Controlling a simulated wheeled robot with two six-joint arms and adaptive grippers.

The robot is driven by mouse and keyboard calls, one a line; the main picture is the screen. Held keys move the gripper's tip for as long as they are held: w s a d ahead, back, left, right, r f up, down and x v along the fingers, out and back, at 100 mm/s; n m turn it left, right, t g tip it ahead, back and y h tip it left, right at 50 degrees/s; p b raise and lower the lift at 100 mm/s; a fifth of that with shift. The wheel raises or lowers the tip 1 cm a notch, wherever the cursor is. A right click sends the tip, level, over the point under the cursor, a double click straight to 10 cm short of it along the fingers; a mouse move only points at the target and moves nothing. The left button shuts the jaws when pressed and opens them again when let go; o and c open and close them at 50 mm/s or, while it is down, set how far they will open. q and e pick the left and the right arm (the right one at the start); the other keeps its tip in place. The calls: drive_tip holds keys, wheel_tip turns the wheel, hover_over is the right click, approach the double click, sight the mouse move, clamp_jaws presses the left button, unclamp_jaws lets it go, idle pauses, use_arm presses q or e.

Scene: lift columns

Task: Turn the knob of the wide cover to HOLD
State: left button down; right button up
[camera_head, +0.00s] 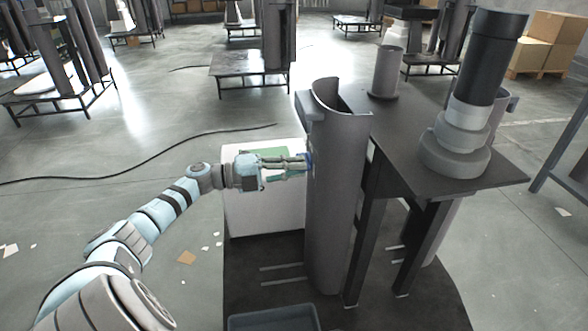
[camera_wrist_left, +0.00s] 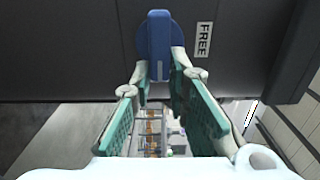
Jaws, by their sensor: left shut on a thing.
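The wide cover (camera_head: 332,215) is a tall grey curved shell standing upright at the front of the dark metal stand. Its blue knob (camera_wrist_left: 158,45) shows in the wrist view, with its long side running up and down in that picture. A white label reading FREE (camera_wrist_left: 204,40) is on the dark surface just right of the knob. No HOLD label is visible. My left gripper (camera_head: 303,162) reaches the cover from the left, and its fingers are shut on the knob; it also shows in the wrist view (camera_wrist_left: 160,72). In the head view the knob is mostly hidden by the fingers. My right gripper is out of view.
A white box (camera_head: 262,212) with a green top patch stands behind my left gripper, left of the cover. A stepped column (camera_head: 455,150) and a short grey cylinder (camera_head: 385,72) stand on the dark stand top (camera_head: 400,125). A blue-grey tray (camera_head: 275,318) lies at the bottom. Floor at left is mostly open.

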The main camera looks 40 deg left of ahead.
use_arm(q)
drive_tip(key=shift+f, duration=0.1)
drive_tip(key=c, duration=1.6)
unclamp_jaws()
drive_tip(key=shift+o, duration=0.2)
drive_tip(key=v, duration=1.2)
drive_tip(key=shift+d, duration=0.1)
